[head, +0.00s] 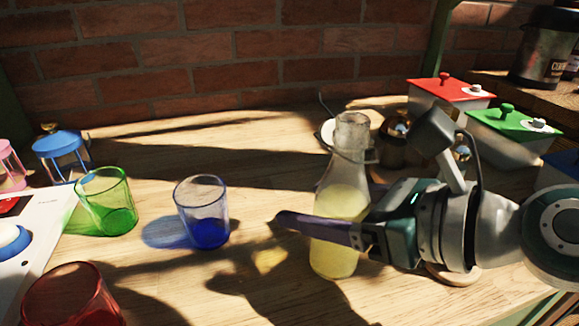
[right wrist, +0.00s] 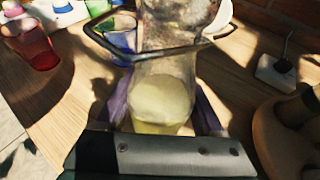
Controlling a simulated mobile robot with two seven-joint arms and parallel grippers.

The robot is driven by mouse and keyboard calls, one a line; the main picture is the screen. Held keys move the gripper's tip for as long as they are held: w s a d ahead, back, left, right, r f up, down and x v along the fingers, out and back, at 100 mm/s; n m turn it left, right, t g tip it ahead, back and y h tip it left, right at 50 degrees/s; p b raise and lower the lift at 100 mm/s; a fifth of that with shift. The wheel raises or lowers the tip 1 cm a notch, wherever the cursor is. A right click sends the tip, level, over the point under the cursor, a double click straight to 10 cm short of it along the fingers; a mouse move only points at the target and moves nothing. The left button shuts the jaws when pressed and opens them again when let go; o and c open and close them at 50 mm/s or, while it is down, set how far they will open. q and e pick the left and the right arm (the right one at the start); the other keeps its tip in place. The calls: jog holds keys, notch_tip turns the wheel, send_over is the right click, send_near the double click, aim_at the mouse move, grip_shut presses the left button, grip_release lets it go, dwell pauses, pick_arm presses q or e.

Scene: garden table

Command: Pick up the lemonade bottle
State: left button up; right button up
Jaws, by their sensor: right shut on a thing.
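The lemonade bottle (head: 341,190) is clear glass with a wire swing clasp and pale yellow lemonade in its lower part. It stands upright, on or very close to the wooden table. My right gripper (head: 318,228) comes in from the right and is shut on the bottle's body, with one purple finger across its front. In the right wrist view the bottle (right wrist: 163,95) fills the middle between the two fingers. The gripper hides part of the bottle's lower right side. My left gripper is not in view.
A blue glass (head: 203,212), a green glass (head: 106,202) and a red glass (head: 72,296) stand to the left. Red-lidded (head: 450,90) and green-lidded (head: 512,130) containers stand at the back right. A brick wall (head: 220,60) closes the back. The table's middle back is clear.

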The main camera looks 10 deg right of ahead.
grip_shut()
jog(key=shift+r, duration=0.25)
